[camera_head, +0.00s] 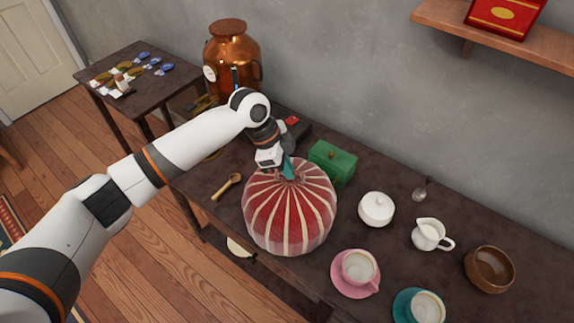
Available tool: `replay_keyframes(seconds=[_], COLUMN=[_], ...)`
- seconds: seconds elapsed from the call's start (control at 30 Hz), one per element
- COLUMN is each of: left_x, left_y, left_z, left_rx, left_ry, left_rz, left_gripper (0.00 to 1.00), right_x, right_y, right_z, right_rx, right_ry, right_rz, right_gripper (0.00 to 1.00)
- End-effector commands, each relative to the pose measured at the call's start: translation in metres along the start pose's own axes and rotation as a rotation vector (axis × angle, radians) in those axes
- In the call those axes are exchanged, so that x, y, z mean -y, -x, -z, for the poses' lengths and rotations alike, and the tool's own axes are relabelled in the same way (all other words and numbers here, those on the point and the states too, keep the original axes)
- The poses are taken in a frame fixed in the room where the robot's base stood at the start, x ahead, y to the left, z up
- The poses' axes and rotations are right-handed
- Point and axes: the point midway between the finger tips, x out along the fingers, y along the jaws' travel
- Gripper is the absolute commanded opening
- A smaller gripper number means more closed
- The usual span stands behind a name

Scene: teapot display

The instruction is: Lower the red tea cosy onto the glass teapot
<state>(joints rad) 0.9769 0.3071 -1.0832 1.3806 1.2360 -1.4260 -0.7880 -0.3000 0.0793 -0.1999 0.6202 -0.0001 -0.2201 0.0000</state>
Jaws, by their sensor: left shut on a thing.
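The red tea cosy (290,214), with cream stripes and a teal top, is upright at the front of the dark table. My left gripper (286,168) is above it, shut on the cosy at its teal top. The glass teapot is not visible; the cosy hides whatever is beneath it. I cannot tell whether the cosy's lower edge touches the table. My right gripper is not in view.
A green box (333,163) stands close behind the cosy and a wooden scoop (226,187) lies left. To the right are a white lidded pot (376,209), a white jug (430,234), a pink cup (358,268) and a brown bowl (490,269). A copper urn (231,58) stands behind.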

Motion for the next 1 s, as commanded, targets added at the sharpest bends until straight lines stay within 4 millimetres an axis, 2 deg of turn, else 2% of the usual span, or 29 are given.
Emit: replay_keyframes(seconds=[0.37, 0.4, 0.53, 0.77, 0.9, 1.0], left_x=[-0.0001, -0.0001, -0.0001, 0.0001, 0.0001, 0.0001], left_y=[-0.0024, -0.0024, -0.0024, -0.0028, -0.0029, -0.0028], left_z=[0.0009, 0.0009, 0.0009, 0.0014, 0.0014, 0.0015], left_rx=[0.001, 0.001, 0.001, 0.0, 0.0, 0.0], left_ry=[0.0, 0.0, 0.0, 0.001, 0.001, 0.001], left_rz=[0.0, 0.0, 0.0, 0.0, 0.0, 0.0], left_gripper=[0.0, 0.12, 0.33, 0.37, 0.6, 0.61], right_x=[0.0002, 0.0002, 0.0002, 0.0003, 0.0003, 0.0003], right_y=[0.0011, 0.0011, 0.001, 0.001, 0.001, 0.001], right_z=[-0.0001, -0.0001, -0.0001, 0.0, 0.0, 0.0], right_rx=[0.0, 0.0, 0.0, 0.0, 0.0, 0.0], right_ry=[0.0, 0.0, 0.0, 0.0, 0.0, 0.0], right_rz=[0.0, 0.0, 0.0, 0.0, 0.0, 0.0], right_gripper=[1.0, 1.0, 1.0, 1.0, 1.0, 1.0])
